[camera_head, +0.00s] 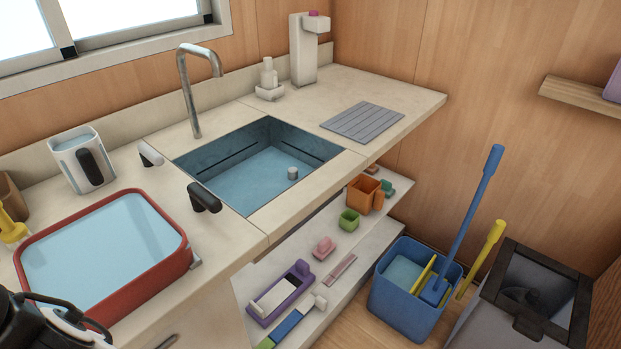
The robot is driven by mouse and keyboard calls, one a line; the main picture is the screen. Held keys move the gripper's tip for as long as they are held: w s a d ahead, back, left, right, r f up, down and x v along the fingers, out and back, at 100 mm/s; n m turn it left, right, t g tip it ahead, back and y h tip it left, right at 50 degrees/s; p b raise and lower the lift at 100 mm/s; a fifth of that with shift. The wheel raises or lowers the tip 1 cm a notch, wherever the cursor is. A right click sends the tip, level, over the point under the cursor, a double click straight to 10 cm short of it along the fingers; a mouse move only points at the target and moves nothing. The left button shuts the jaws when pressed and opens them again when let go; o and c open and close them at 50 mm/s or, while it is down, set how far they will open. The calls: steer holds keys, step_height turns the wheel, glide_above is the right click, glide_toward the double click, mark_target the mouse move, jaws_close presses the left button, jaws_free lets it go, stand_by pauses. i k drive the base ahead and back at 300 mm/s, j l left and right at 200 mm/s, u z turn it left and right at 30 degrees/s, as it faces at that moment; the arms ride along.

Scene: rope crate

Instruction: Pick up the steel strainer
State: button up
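A small grey metallic cylinder (292,173) stands on the blue floor of the sink (240,188), right of its middle. It looks like the steel strainer, though it is too small to be sure. Nothing touches it and its top is uncovered. A black and white part of my arm with a dark cable shows at the lower left corner, over the counter's front. My gripper's fingers are not in view, and the arm part is well apart from the sink.
A curved tap (190,90) rises behind the sink. A red-rimmed basin (180,262) stands left on the counter, with a white and black container (80,160) behind. A grey ridged mat (362,122) lies right. Below, a shelf (330,300) holds small items; a blue bucket (395,300) stands beside it.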

mark_target(292, 173)
steer(key=l+u, duration=0.3)
steer(key=l, duration=0.45)
steer(key=i+l, duration=0.4)
steer(key=i+j, duration=0.2)
steer(key=i, duration=0.15)
steer(key=i+j, duration=0.15)
steer(key=i, duration=0.15)
